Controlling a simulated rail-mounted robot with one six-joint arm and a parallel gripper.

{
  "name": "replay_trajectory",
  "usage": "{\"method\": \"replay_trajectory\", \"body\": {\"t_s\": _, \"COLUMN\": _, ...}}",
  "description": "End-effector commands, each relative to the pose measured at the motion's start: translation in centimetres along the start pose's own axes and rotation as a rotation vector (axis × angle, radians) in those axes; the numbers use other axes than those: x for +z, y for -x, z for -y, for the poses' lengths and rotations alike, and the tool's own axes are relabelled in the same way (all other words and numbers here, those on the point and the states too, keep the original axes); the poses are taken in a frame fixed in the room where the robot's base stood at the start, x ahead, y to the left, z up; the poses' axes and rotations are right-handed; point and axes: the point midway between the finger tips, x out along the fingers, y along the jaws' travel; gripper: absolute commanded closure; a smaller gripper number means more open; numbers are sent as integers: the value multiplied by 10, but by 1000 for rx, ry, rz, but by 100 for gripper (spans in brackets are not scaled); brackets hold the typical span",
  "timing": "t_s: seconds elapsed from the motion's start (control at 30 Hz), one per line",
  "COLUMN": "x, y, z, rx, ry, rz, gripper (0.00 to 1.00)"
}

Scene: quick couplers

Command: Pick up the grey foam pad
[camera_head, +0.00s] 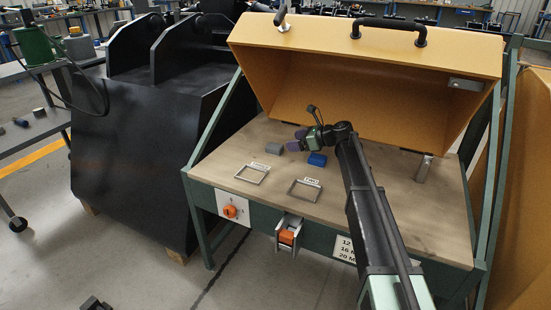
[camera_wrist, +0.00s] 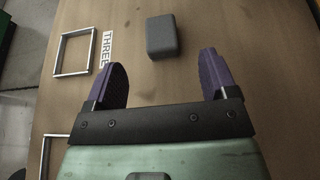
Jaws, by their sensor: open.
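My gripper (camera_wrist: 165,75) is open and empty, with two purple fingers spread wider than the pad. In the head view my gripper (camera_head: 296,141) hangs over the bench close beside the pad. I cannot tell its exact height above the bench.
Two metal frames with labels, the left one (camera_head: 252,174) and the right one (camera_head: 304,190), lie toward the bench's front. A raised yellow hood (camera_head: 370,80) covers the back. A metal post (camera_head: 423,168) stands at right.

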Motion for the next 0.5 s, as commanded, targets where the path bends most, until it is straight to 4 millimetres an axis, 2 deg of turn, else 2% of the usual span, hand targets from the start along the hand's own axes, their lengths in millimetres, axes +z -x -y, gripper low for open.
{"method": "replay_trajectory", "body": {"t_s": 0.07, "x": 0, "y": -7, "z": -1, "rx": 2, "ry": 2, "rz": -1, "gripper": 21}}
{"method": "replay_trajectory", "body": {"t_s": 0.3, "x": -1, "y": -51, "z": 0, "rx": 3, "ry": 3, "rz": -2, "gripper": 21}}
{"method": "replay_trajectory", "body": {"t_s": 0.5, "x": 1, "y": -59, "z": -1, "rx": 1, "ry": 4, "rz": -3, "gripper": 21}}
